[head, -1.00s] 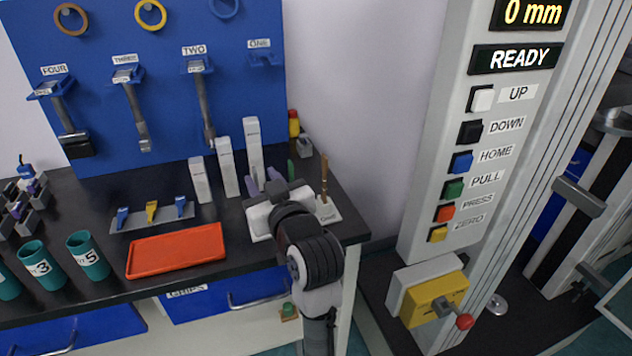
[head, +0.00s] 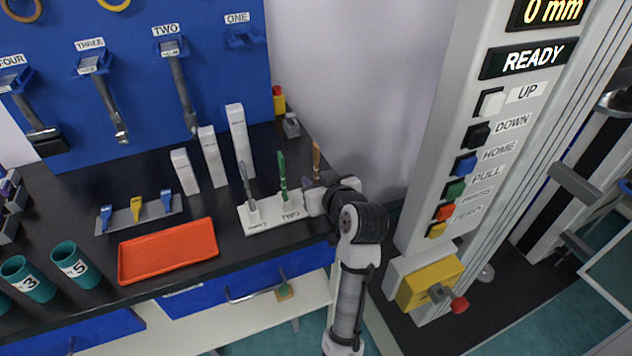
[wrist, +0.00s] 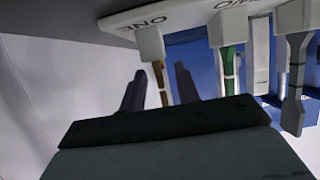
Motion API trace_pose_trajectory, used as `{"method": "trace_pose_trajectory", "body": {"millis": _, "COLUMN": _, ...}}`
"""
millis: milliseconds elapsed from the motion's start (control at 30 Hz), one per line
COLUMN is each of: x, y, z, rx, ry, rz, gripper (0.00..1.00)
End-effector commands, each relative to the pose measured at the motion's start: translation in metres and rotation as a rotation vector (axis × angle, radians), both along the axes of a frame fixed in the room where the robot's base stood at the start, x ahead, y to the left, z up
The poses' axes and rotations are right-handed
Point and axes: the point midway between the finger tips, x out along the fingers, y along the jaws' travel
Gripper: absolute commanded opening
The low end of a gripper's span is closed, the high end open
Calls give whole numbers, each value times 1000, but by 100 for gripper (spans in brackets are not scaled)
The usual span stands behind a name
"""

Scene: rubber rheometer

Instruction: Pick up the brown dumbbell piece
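The brown dumbbell piece (head: 316,158) stands upright in the slot marked ONE at the right end of a white holder (head: 262,217). In the head view its lower part is hidden behind my gripper (head: 318,190). In the wrist view, which is upside down, the brown piece (wrist: 160,84) hangs from its white block. There my gripper's (wrist: 159,72) two dark fingers are spread, one on each side of the piece, with visible gaps. A green piece (head: 282,172) stands in slot TWO and a grey piece (head: 247,185) in the third slot.
White blocks (head: 239,140) of several heights stand behind the holder. An orange tray (head: 168,251) lies to its left on the black bench. The rheometer column (head: 440,150) rises to the right. A small yellow-and-red bottle (head: 278,101) stands behind.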

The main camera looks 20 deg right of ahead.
Motion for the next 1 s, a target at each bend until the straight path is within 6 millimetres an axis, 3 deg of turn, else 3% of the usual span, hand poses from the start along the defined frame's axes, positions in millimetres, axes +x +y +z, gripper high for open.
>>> {"method": "trace_pose_trajectory", "body": {"millis": 300, "x": 8, "y": 1, "z": -4, "rx": -2, "ry": -1, "rz": 1, "gripper": 32}}
{"method": "trace_pose_trajectory", "body": {"millis": 567, "x": 8, "y": 0, "z": -3, "rx": -1, "ry": -1, "rz": 0, "gripper": 0}}
{"method": "trace_pose_trajectory", "body": {"millis": 1000, "x": 8, "y": 0, "z": -1, "rx": -2, "ry": -2, "rz": 0, "gripper": 0}}
